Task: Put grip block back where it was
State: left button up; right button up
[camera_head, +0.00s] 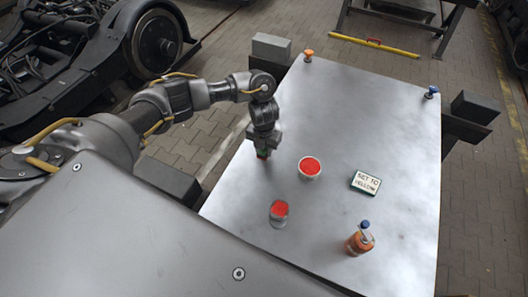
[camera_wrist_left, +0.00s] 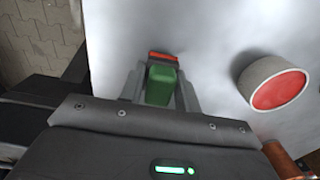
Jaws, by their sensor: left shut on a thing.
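My left gripper (camera_head: 263,152) is over the left side of the metal table (camera_head: 350,110), pointing down. It is shut on a green grip block (camera_wrist_left: 161,85), which sits between the two fingers in the left wrist view. A red part (camera_wrist_left: 163,56) shows at the block's far end; I cannot tell whether it belongs to the block or lies under it. In the head view only a small green and red bit of the block shows at the fingertips. Whether the block touches the table is not clear. My right gripper is not in view.
A white round container with a red top (camera_head: 310,167) stands right of the gripper. The table's far half is mostly clear.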

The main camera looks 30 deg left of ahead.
pick_arm(q)
jog(key=shift+f, duration=0.85)
jog(key=shift+f+b, duration=0.15)
jog(key=shift+b, duration=0.15)
jog(key=o, duration=0.9)
jog(key=shift+o, duration=0.2)
